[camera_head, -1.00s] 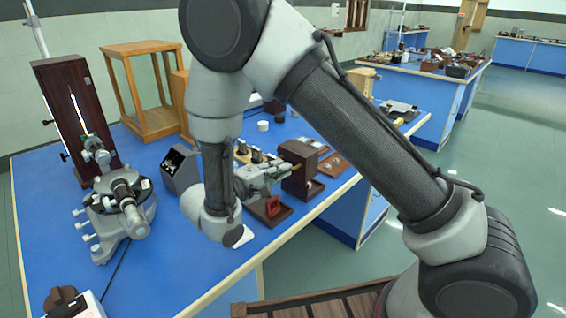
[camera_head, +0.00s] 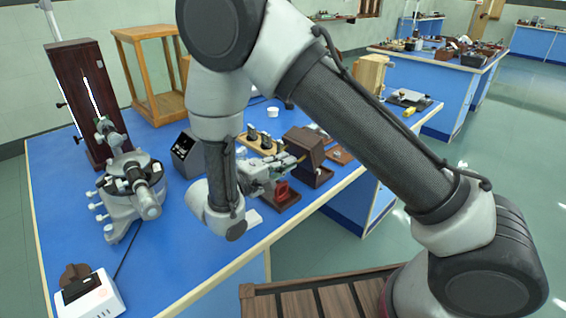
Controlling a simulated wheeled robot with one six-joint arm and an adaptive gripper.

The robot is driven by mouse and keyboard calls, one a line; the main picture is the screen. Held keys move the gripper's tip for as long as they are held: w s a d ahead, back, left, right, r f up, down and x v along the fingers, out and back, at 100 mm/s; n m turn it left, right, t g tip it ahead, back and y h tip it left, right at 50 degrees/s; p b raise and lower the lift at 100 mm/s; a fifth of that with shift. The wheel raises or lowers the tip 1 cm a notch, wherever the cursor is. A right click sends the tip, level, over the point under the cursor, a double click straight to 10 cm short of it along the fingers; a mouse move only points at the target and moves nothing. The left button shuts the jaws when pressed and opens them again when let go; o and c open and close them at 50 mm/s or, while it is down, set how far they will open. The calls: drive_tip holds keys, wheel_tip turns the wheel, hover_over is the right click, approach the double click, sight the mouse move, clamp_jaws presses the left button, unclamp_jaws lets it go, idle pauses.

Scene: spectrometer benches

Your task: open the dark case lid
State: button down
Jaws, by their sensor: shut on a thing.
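The dark case (camera_head: 318,178) is a small brown box on the blue bench, just right of my gripper. Its lid (camera_head: 305,145) is tilted up above the body, and a dark gap shows between them. My gripper (camera_head: 294,161) is at the left edge of the lid, with its fingers shut there. My gripper's own links hide part of the contact, and the inside of the case is mostly hidden.
A red item (camera_head: 281,189) in a dark tray (camera_head: 288,204) stands just in front. A wooden block with dark pieces (camera_head: 261,143) is behind my gripper. A spectrometer (camera_head: 132,185) stands at left.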

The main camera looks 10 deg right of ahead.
drive_tip(key=c, duration=1.6)
unclamp_jaws()
drive_tip(key=shift+w+d+f+g, duration=0.2)
drive_tip(key=shift+d+f+g, duration=0.1)
drive_tip(key=shift+d+f, duration=0.35)
drive_tip(key=shift+o, duration=0.2)
drive_tip(key=shift+a+r, duration=0.1)
drive_tip(key=shift+a, duration=0.05)
